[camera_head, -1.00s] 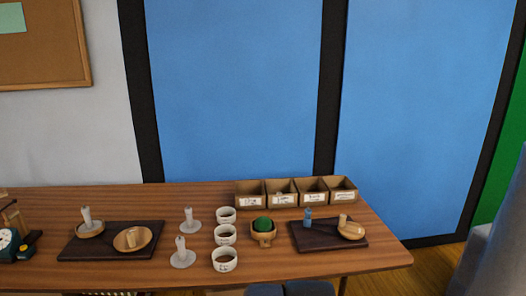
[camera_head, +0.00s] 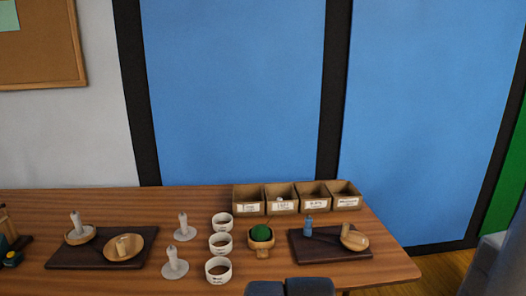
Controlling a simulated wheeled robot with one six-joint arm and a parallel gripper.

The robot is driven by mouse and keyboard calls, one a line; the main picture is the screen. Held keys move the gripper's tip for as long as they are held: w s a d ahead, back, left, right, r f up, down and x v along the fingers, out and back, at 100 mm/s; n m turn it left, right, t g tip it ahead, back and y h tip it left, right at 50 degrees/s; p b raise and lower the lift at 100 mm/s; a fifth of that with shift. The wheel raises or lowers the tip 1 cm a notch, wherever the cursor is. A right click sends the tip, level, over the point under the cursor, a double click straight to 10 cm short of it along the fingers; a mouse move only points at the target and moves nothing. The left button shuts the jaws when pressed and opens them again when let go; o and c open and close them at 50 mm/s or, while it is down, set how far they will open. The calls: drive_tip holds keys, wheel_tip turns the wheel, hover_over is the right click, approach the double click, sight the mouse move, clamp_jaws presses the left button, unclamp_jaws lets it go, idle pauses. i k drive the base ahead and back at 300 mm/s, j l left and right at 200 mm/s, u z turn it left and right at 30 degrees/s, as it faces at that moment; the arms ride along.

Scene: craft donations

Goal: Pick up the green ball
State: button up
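The green ball (camera_head: 261,232) is small, dark green and round. It sits in a small wooden bowl-like stand (camera_head: 261,244) on the wooden table, right of the white cups. The stand's rim hides the ball's lower part. No gripper fingers can be made out. Two dark grey rounded shapes at the bottom edge, apparently parts of my own body, overlap the table's front edge just below the stand. Nothing is seen touching the ball.
Three white cups (camera_head: 220,243) stand close left of the ball's stand. Labelled open boxes (camera_head: 281,202) line the back. A dark tray (camera_head: 305,246) with a blue bottle (camera_head: 308,226) and wooden dish lies right; another dark tray (camera_head: 68,261) lies left. White candle-like pieces (camera_head: 174,264) stand between.

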sight(261, 232)
drive_tip(key=j+u, duration=0.1)
drive_tip(key=i+j, duration=0.2)
drive_tip(key=i, duration=0.25)
drive_tip(key=i+j, duration=0.15)
drive_tip(key=i, duration=0.35)
